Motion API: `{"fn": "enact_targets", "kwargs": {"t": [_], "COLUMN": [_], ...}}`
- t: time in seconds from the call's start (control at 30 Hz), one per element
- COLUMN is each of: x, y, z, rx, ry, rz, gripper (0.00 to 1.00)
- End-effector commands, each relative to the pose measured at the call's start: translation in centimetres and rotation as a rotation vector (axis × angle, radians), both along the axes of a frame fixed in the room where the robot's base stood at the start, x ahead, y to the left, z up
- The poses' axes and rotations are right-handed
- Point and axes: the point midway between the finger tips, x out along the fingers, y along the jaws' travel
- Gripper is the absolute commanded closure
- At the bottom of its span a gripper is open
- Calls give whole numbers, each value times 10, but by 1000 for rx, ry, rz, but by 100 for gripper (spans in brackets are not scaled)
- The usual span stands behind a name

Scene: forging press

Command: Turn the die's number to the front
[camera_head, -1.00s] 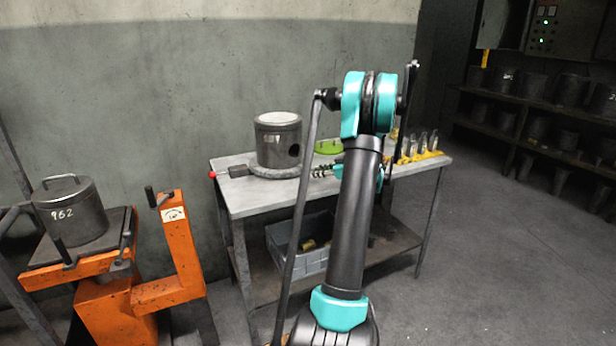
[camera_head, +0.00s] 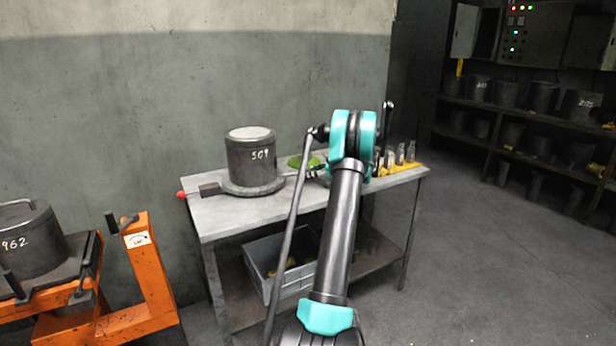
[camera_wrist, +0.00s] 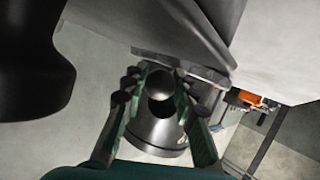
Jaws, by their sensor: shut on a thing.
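The die is a dark grey cylinder (camera_head: 250,158) standing upright on a round turntable (camera_head: 268,187) on the metal table. Its white number 509 (camera_head: 263,155) shows high on the visible side, right of its middle. My gripper (camera_wrist: 160,90) is right of the die in the head view, mostly hidden behind my own arm. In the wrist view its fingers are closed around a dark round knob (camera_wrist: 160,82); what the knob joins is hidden. A grey cylinder (camera_wrist: 155,132), apparently the die, shows beyond the fingers.
A red-tipped lever (camera_head: 183,194) sticks out at the table's left. A green round thing (camera_head: 303,161) and small bottles (camera_head: 401,154) stand behind and right. A grey crate (camera_head: 285,262) is below. An orange stand (camera_head: 140,275) carries die 962 (camera_head: 28,240). The right floor is clear.

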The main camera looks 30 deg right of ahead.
Motion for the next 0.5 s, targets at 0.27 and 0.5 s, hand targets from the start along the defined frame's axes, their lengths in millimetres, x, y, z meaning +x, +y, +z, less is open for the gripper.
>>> {"fn": "enact_targets", "kwargs": {"t": [0.27, 0.5], "x": [3, 4], "y": [-2, -1], "z": [-1, -1], "rx": [-2, -1], "ry": [1, 1], "rz": [-1, 0], "gripper": [100, 70]}}
